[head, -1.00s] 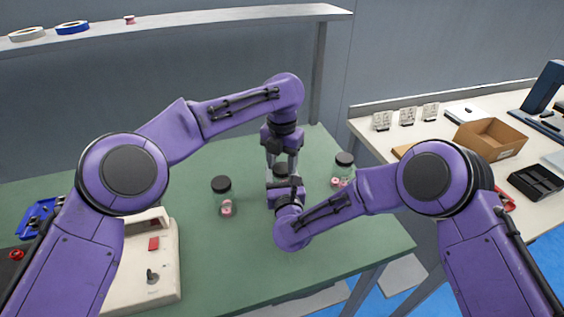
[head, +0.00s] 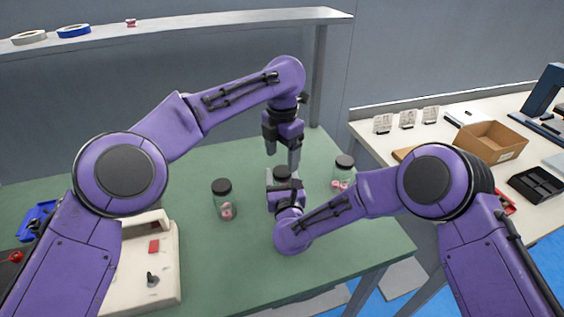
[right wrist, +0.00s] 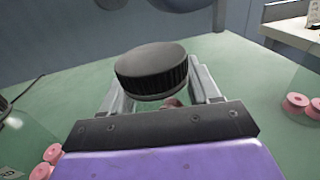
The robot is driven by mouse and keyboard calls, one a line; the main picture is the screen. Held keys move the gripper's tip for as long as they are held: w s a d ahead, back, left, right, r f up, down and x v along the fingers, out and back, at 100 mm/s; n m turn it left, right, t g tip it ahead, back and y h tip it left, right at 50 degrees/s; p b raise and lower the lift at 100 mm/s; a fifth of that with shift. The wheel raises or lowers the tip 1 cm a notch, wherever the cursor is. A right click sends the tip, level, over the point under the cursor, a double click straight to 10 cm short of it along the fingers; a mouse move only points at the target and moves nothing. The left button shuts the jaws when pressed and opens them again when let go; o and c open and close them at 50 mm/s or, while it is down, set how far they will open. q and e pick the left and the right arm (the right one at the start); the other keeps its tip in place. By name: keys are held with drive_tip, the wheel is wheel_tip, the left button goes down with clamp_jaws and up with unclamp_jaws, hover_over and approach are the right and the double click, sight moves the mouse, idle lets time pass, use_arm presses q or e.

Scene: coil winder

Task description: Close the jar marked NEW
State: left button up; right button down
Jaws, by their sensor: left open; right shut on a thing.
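The middle jar's black lid (head: 282,172) sits at the top between the fingers of my right gripper (head: 283,184). The right wrist view shows this lid (right wrist: 152,70) close up, with a bit of pink below it. My right gripper (right wrist: 165,105) is shut on this jar, whose body is mostly hidden. My left gripper (head: 282,156) is open and empty, pointing down just above the lid. A left jar (head: 222,200) and a right jar (head: 343,173) have black lids and pink spools inside. I cannot read NEW on any jar.
The jars stand on a green table (head: 245,265). A cream machine (head: 140,270) with a red switch is at the front left, near a blue tray (head: 38,220). A side bench at right holds a cardboard box (head: 490,142) and a black tray (head: 535,184). A shelf runs behind.

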use_arm(q)
drive_tip(key=shift+r, duration=0.3)
drive_tip(key=shift+c, duration=0.2)
